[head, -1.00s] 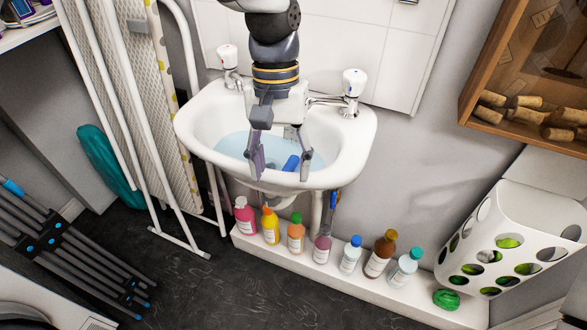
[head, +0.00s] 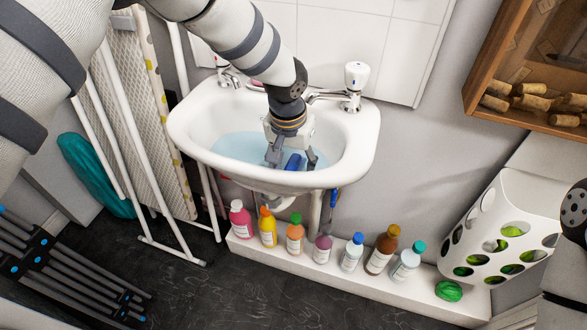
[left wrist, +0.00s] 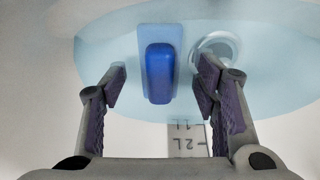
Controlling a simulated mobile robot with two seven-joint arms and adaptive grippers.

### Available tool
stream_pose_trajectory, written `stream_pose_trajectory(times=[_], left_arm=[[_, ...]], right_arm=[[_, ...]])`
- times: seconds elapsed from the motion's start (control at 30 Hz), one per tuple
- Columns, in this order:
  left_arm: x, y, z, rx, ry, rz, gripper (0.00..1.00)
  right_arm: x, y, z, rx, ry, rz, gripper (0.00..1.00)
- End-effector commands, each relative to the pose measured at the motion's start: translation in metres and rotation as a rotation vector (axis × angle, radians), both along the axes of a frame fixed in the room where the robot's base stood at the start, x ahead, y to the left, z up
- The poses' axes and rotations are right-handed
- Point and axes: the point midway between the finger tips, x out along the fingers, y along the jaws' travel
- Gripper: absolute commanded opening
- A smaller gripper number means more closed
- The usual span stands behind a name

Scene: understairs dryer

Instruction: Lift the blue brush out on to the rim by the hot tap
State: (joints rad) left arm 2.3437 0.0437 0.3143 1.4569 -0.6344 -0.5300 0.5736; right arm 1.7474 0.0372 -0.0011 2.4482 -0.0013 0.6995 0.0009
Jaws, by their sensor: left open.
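The blue brush (head: 292,163) lies in pale blue water inside the white basin (head: 358,150). It also shows in the left wrist view as a blue block (left wrist: 159,72) with a paler blue area around it. My left gripper (head: 294,158) reaches down into the basin, open. In the wrist view its fingers (left wrist: 162,82) stand either side of the brush, with gaps on both sides. One tap (head: 355,85) stands at the basin's back right. My right gripper is not in view.
A round metal drain (left wrist: 216,50) lies close right of the brush. Several bottles (head: 351,252) stand on a white ledge below the basin. A folded ironing board (head: 140,120) leans at left, and a white holed holder (head: 500,235) hangs at right. The basin's right rim is clear.

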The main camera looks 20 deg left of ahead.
Motion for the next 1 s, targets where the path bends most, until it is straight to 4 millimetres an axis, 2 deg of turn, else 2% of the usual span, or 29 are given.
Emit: stream_pose_trajectory(times=[0.07,0.27,0.4,0.5,0.8,0.87,1.0], left_arm=[[0.001,0.000,-0.006,-0.001,0.000,0.000,0.55],[0.001,0.000,-0.005,0.000,-0.003,0.000,0.55],[0.001,0.000,-0.005,0.000,-0.002,0.000,0.23],[0.001,0.000,-0.005,0.000,-0.002,0.000,0.03],[0.002,0.000,0.000,0.000,-0.003,0.000,0.03],[0.002,0.000,0.010,0.001,-0.006,0.000,0.03],[0.003,0.000,0.049,-0.001,-0.010,0.000,0.03]], right_arm=[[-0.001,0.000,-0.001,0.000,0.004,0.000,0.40],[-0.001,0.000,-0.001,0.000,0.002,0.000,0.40],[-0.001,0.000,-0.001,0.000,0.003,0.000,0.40],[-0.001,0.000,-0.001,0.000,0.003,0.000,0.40],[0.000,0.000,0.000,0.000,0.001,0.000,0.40],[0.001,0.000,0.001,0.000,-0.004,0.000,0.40],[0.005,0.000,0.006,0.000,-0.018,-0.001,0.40]])
